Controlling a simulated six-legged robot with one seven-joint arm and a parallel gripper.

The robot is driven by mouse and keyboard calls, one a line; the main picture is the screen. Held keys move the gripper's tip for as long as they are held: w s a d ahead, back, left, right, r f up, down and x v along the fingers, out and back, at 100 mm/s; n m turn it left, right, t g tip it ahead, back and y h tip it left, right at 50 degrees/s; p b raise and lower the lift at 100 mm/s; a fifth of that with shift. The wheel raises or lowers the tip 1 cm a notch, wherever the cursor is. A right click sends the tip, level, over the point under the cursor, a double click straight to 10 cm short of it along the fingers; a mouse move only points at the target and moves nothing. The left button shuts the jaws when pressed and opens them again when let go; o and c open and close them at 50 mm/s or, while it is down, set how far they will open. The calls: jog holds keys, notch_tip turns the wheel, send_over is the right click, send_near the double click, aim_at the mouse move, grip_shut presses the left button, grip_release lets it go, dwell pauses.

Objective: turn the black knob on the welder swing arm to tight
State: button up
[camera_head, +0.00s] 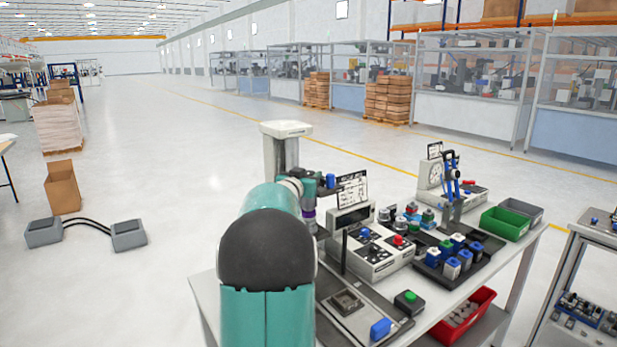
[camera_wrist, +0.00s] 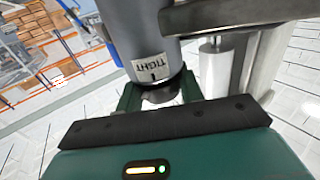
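In the wrist view, a thick grey cylinder (camera_wrist: 137,35) hangs at top centre and bears a white label (camera_wrist: 151,68) reading TIGHT, upside down in the picture. The black knob (camera_wrist: 158,97) shows partly just below the label, behind the dark edge of my gripper's palm. My gripper (camera_wrist: 160,93) has its green fingers apart, one on each side of the knob; a bright gap shows at the right, and contact is unclear. In the head view, my teal arm covers the near table, and a grey post with a pale cap (camera_head: 285,128), apparently the welder, stands behind it.
A grey frame part (camera_wrist: 236,60) and a small white cylinder (camera_wrist: 213,68) stand close on the right in the wrist view. The table to the right is crowded with a control box (camera_head: 378,248), a black tray (camera_head: 485,262) and a green bin (camera_head: 505,223).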

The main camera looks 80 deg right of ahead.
jog(key=shift+w+m+g, duration=0.2)
jog(key=shift+m+g, duration=0.4)
jog(key=shift+g, duration=0.3)
jog(key=shift+s+m+g+y, duration=0.1)
jog(key=shift+m+g+y, duration=0.7)
jog(key=shift+g, duration=0.5)
jog(key=shift+s+m+g+y, duration=0.1)
jog(key=shift+m+g+y, duration=0.5)
jog(key=shift+m+g, duration=0.55)
jog(key=o, duration=1)
jog(key=v, duration=1.3)
jog(key=shift+w+a, duration=0.25)
jog(key=shift+a, duration=0.05)
jog(key=shift+f, duration=0.15)
